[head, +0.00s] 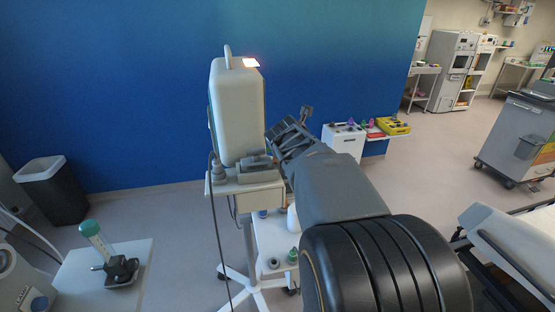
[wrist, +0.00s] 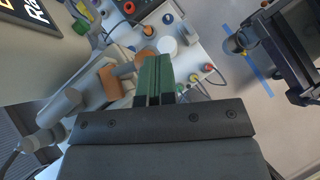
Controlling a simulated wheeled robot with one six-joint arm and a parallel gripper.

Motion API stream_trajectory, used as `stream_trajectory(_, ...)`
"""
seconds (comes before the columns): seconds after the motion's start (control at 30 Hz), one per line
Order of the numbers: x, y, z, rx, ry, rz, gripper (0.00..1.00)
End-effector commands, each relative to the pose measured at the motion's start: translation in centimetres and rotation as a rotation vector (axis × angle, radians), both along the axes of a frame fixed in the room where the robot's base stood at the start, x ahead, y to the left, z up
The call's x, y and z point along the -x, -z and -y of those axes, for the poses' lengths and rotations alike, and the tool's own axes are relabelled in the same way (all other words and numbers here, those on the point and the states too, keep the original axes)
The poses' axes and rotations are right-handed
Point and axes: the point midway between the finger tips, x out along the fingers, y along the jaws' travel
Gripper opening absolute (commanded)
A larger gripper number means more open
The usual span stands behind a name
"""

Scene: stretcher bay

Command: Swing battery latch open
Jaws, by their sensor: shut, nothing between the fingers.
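A white monitor-like unit (head: 237,110) with a top handle stands on a wheeled stand, seen from behind in the head view. Its grey side edge also fills the upper left of the wrist view (wrist: 50,60). A grey block (head: 256,162) sits at its lower right. An orange lever-like piece (wrist: 110,82) on a grey mount shows in the wrist view; it may be the battery latch. My gripper (wrist: 156,60) has its green fingers together and empty, just right of the orange piece; contact cannot be told. In the head view my wrist (head: 290,142) is beside the unit's lower right and the fingertips are unclear.
The stand's shelf (head: 235,184) and a hanging cable (head: 217,240) are close to my arm. A white cabinet (head: 343,141) and a yellow tray (head: 393,126) stand behind. A stretcher (head: 510,250) is at right, a bin (head: 52,190) at left. Open floor lies at centre right.

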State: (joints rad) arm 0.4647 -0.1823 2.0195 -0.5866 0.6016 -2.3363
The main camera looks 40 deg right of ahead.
Motion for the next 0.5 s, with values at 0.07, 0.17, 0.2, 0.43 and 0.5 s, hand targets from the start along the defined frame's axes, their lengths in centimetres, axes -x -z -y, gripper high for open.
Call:
stream_trajectory(0.07, 0.01, 0.04, -0.01, -0.001, 0.000, -0.001, 0.00)
stream_trajectory(0.17, -0.01, 0.03, 0.00, 0.000, 0.002, -0.001, 0.00)
stream_trajectory(0.2, -0.06, 0.03, -0.04, 0.000, 0.002, -0.001, 0.00)
stream_trajectory(0.43, -0.64, 0.05, -0.65, 0.000, 0.001, 0.000, 0.00)
stream_trajectory(0.5, -0.85, 0.05, -0.88, 0.000, 0.001, 0.000, 0.00)
